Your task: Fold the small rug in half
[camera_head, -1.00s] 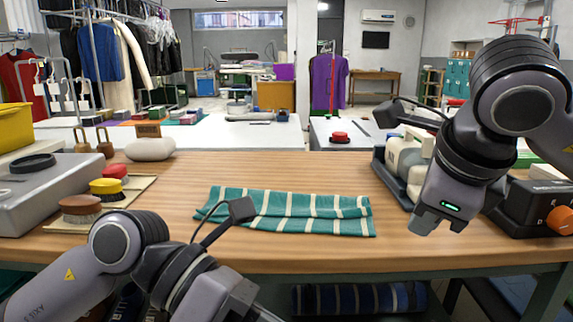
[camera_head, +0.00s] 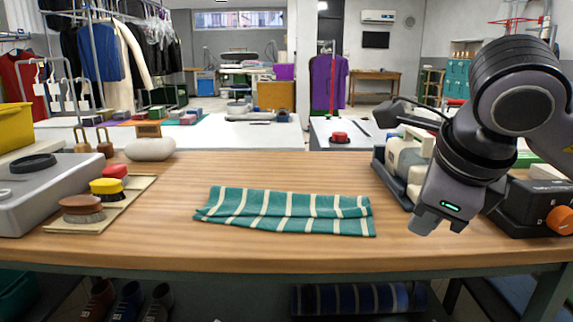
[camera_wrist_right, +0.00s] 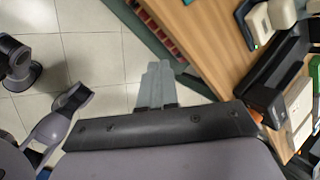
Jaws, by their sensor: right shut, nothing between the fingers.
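The small rug (camera_head: 290,211) is green-teal with cream stripes and lies on the wooden table (camera_head: 300,254). It is doubled over into a long narrow strip, with an upper layer whose edge runs along the strip and slightly uneven ends. My right gripper (camera_head: 437,222) hangs to the right of the rug, apart from it, shut and empty. Its closed fingers show in the right wrist view (camera_wrist_right: 155,87) above the tiled floor beside the table edge. My left gripper is out of the head view.
At the left are a grey metal box (camera_head: 40,200) and several brushes on a board (camera_head: 130,197). A pale rounded object (camera_head: 150,149) lies behind. A sewing machine (camera_head: 405,160) and a black device with an orange knob (camera_head: 545,208) stand right. The tabletop around the rug is clear.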

